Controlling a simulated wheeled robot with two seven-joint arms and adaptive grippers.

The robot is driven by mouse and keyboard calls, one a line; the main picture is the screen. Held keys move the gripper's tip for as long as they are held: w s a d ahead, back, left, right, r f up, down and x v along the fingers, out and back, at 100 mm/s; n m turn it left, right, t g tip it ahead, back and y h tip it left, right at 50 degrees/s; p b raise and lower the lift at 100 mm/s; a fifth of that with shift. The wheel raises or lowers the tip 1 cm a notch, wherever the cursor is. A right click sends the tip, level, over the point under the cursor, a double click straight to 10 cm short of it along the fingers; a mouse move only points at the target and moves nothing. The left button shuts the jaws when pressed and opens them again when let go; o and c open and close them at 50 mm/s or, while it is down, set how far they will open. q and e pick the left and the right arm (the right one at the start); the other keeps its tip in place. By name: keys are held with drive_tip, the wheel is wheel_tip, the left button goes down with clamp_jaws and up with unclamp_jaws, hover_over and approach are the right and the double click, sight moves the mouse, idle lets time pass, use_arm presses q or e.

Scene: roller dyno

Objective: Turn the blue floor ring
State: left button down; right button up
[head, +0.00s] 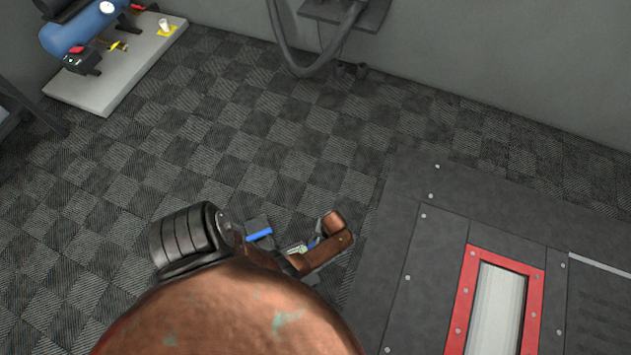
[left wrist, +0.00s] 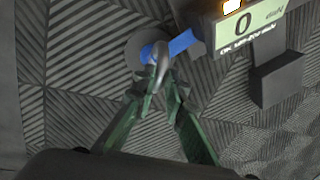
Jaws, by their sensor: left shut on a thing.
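The blue floor ring (left wrist: 184,43) shows in the left wrist view as a blue bar above a round grey base plate (left wrist: 131,47) on the floor. In the head view a blue piece (head: 259,234) shows beside my arm. My left gripper (left wrist: 160,78) has its green fingers closed together at the blue ring's near side, with a grey curved piece at the tips. It is shut on the ring, though the exact contact is partly hidden. In the head view my copper-coloured arm covers much of the gripper. My right gripper is not in view.
A display reading 0 (left wrist: 243,27) stands close to the right of the ring, with a dark block (left wrist: 278,80) beside it. A red-framed roller (head: 497,310) lies in the dark floor plates at right. A blue compressor (head: 82,25) stands at the back left. Chequered floor between is clear.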

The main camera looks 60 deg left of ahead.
use_arm(q)
drive_tip(key=shift+s+r+m+p, duration=0.15)
drive_tip(key=shift+m+p, duration=0.3)
drive_tip(key=shift+m, duration=0.55)
drive_tip(key=m+t+p, duration=0.1)
drive_tip(key=m+p, duration=0.1)
drive_tip(key=m, duration=0.3)
drive_tip(key=shift+s+m+y, duration=0.1)
drive_tip(key=shift+m+y, duration=0.2)
drive_tip(key=shift+m, duration=0.1)
drive_tip(key=shift+d+f+m+t+p, duration=0.15)
drive_tip(key=shift+m+t+p, duration=0.3)
drive_tip(key=shift+m, duration=0.65)
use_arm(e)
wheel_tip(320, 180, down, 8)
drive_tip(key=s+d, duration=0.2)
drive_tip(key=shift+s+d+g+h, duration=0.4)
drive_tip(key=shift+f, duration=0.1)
use_arm(q)
drive_tip(key=c, duration=2)
unclamp_jaws()
drive_tip(key=shift+o, duration=0.2)
wheel_tip(320, 180, up, 12)
drive_tip(key=d, duration=0.2)
drive_tip(key=shift+d+f, duration=0.15)
